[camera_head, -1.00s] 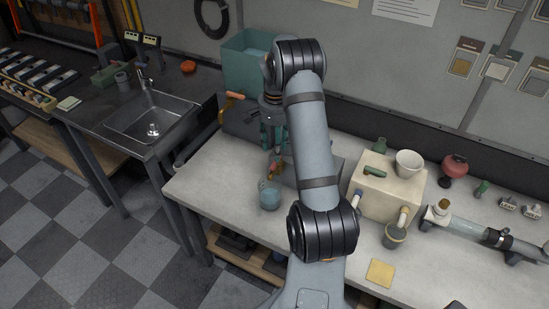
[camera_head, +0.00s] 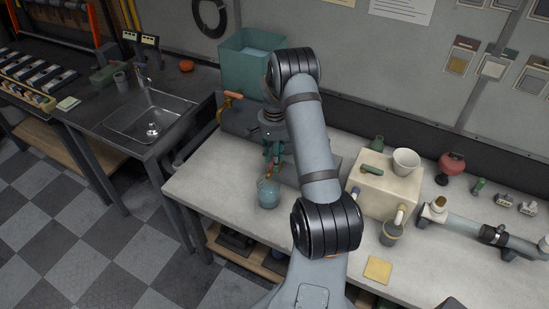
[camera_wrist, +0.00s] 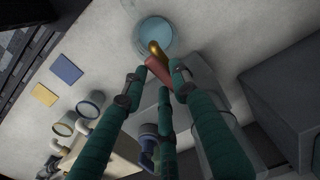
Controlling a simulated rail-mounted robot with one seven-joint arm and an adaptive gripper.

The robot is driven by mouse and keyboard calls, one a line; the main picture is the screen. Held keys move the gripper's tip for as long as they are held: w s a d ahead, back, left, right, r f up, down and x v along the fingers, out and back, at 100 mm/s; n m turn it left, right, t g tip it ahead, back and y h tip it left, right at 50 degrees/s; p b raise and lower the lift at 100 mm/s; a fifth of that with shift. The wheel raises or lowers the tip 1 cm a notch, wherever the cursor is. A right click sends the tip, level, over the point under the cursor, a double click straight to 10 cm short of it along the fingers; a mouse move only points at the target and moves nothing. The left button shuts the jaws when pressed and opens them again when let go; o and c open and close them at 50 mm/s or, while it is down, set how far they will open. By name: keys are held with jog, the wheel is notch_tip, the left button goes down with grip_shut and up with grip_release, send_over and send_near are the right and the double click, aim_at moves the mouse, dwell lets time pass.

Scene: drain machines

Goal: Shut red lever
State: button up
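The red lever (camera_wrist: 160,70) shows in the wrist view between the tips of my gripper's green fingers, beside a brass spout (camera_wrist: 155,48). A blue glass jar (camera_wrist: 158,36) stands at the spout, and it also shows in the head view (camera_head: 268,194). My gripper (camera_wrist: 161,73) has its fingertips around the lever, with the left tip very close to it. I cannot tell whether the fingers press on it. In the head view my gripper (camera_head: 272,158) points down just behind the jar, and the lever is mostly hidden by the fingers.
A grey block (camera_head: 239,119) with an orange-handled tap (camera_head: 234,95) and a teal tank (camera_head: 250,62) stands behind left. A cream box (camera_head: 384,187) with pipes and a cup (camera_head: 391,233) stands to the right. The bench front left (camera_head: 210,190) is clear.

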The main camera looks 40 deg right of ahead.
jog(key=c, duration=0.6)
grip_shut()
jog(key=shift+n, duration=0.3)
jog(key=shift+s+d+n+b, duration=0.2)
jog(key=shift+d+n, duration=0.6)
jog(key=shift+n, duration=1.9)
jog(key=shift+s+d+n+b, duration=0.1)
jog(key=shift+d+n+b, duration=0.45)
jog(key=shift+n, duration=2.15)
jog(key=shift+s+d+n, duration=0.15)
jog(key=shift+d+n, duration=0.9)
jog(key=shift+n, duration=1.65)
jog(key=o, duration=1)
grip_release()
